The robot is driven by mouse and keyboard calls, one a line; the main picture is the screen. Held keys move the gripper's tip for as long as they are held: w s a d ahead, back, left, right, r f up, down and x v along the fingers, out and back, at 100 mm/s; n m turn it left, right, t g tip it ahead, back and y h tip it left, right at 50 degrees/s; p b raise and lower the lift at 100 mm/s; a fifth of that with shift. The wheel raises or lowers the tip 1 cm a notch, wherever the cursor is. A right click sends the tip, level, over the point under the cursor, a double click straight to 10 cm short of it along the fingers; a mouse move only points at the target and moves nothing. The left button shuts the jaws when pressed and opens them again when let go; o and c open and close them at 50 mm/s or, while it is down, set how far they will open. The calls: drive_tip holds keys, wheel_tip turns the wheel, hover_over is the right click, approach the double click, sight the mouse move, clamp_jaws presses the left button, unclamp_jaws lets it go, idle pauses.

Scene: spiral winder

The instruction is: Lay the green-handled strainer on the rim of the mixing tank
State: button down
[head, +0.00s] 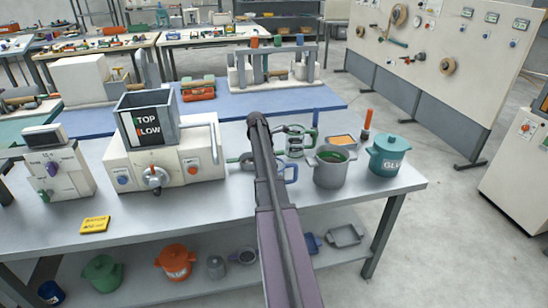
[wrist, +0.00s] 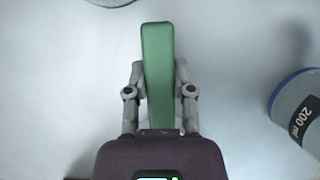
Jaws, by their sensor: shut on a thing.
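In the wrist view my gripper (wrist: 160,80) is shut on the green handle of the strainer (wrist: 158,45), which lies lengthwise between the fingers. The strainer's bowl is not clearly visible there. In the head view my arm hides the gripper and most of what it holds. An open grey tank (head: 146,118) marked TOP and LOW sits on the cream machine, left of my arm; it looks like the mixing tank. Its visible rim is bare.
The table front (head: 215,208) is mostly clear.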

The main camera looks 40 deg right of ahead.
drive_tip(key=shift+f, duration=0.15)
drive_tip(key=shift+c, duration=2.4)
unclamp_jaws()
drive_tip(key=shift+r, duration=0.25)
drive_tip(key=p+v, duration=0.3)
drive_tip(key=shift+d, duration=0.1)
drive_tip(key=p+v, duration=0.8)
drive_tip(key=v, duration=0.1)
